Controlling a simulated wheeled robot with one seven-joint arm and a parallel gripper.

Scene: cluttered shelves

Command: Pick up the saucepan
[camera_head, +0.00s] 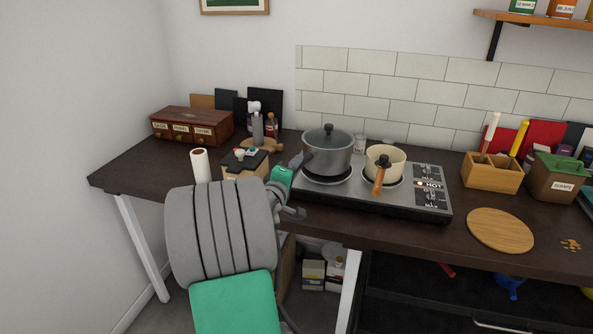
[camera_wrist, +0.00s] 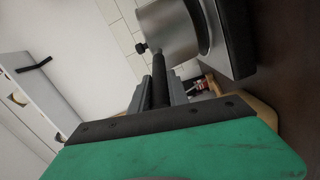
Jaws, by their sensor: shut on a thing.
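A grey saucepan (camera_head: 328,154) with a glass lid and black knob is at the left burner of the stovetop. I cannot tell whether its base touches the burner. It shows at the top of the wrist view (camera_wrist: 178,30), with its dark handle (camera_wrist: 159,68) pointing towards me. My gripper (camera_head: 297,160) is at the saucepan's left side, its two grey fingers (camera_wrist: 162,92) closed on either side of the handle. A smaller cream pan (camera_head: 385,162) with a wooden handle sits on the right burner. My arm hides part of the counter's front left.
The stovetop (camera_head: 400,206) stands on the dark counter (camera_head: 130,166). A paper roll (camera_head: 200,165) and a small block with a black top (camera_head: 245,163) are left of my gripper. A round board (camera_head: 499,229) and a wooden utensil box (camera_head: 491,176) are at right.

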